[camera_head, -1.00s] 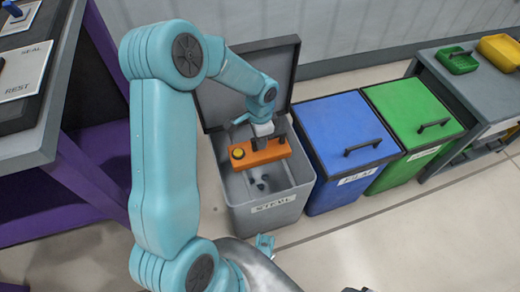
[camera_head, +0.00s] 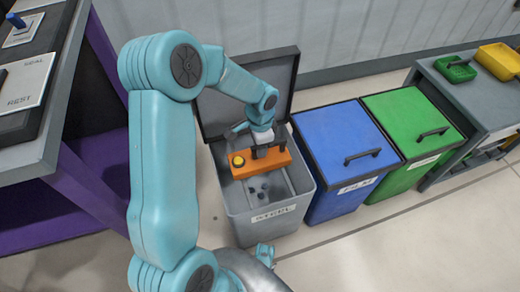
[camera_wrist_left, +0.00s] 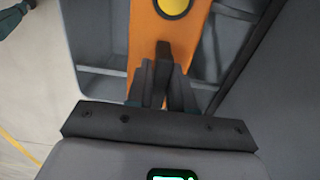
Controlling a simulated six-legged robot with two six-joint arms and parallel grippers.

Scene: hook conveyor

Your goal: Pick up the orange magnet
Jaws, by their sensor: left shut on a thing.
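The orange magnet (camera_head: 262,165) is a bar with a yellow round button (camera_head: 238,161) at its left end. It is at the mouth of the open grey bin labelled STEEL (camera_head: 232,200). My left gripper (camera_head: 268,150) is above the magnet and shut on its black handle. In the left wrist view the gripper (camera_wrist_left: 160,75) closes over the handle, with the orange bar (camera_wrist_left: 145,45) beyond it. Small dark pieces (camera_head: 257,194) lie on the bin floor below the magnet. My right gripper is not clearly in view.
The bin's grey lid (camera_head: 285,70) stands open behind. A closed blue bin (camera_head: 340,135) and a closed green bin (camera_head: 410,115) stand to the right. A grey table (camera_head: 490,95) with a green tray (camera_head: 457,68) and a yellow tray (camera_head: 498,60) is at far right. A purple-legged bench (camera_head: 75,205) is at left.

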